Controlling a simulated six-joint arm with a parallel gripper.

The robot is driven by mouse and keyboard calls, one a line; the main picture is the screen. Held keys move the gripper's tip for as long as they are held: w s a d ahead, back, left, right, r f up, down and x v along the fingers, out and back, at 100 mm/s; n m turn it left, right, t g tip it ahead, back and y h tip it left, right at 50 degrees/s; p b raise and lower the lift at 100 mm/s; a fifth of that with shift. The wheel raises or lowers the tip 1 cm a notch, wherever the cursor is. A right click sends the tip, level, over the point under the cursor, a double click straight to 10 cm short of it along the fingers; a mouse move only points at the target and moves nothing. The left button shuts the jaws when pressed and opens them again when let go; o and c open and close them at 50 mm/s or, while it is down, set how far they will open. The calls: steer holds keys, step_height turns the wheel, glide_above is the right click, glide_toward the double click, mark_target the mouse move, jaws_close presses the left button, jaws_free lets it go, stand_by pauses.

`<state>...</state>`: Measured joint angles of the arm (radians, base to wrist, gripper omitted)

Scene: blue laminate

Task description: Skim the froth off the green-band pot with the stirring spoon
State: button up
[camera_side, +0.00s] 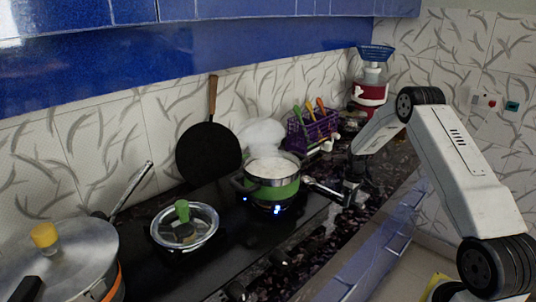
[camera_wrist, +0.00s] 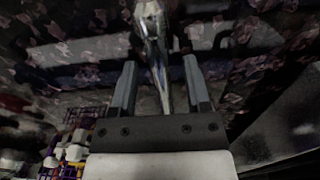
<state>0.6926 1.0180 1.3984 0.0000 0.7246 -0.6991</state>
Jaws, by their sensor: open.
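The green-band pot (camera_side: 272,187) stands on the hob in the side view, with pale froth (camera_side: 272,167) filling its top. My gripper (camera_side: 340,190) is low at the pot's right, apart from its body. In the wrist view my gripper (camera_wrist: 158,68) has its two fingers spread apart. A shiny metal piece, apparently the stirring spoon (camera_wrist: 153,28), lies lengthwise between the fingers, with a gap on each side. Its lower part runs down behind the gripper's base. In the side view the spoon cannot be told clearly from the metal beside the pot.
A glass lid with a green knob (camera_side: 185,224) lies at the pot's left front. A large lidded pot (camera_side: 75,262) stands at far left. A black pan (camera_side: 207,152) leans on the wall. A purple rack (camera_side: 312,130) with coloured handles stands behind.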

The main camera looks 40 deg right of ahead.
steer(key=shift+r, duration=0.1)
steer(key=shift+w+d+r, duration=0.1)
steer(key=shift+d+r, duration=0.05)
steer(key=shift+r, duration=1.8)
steer(key=shift+d+r, duration=0.1)
steer(key=shift+r, duration=1.8)
steer(key=shift+a, duration=0.1)
steer(key=s+a+r+t, duration=0.1)
steer(key=a+r, duration=0.2)
steer(key=a, duration=0.7)
steer(key=s+a+r, duration=0.1)
steer(key=a+r, duration=0.2)
steer(key=a, duration=0.8)
steer(key=s+a+t, duration=0.1)
steer(key=s+a, duration=1)
steer(key=a, duration=0.2)
steer(key=shift+a+r+t, duration=0.2)
steer(key=shift+r+t, duration=0.1)
steer(key=shift+r, duration=0.05)
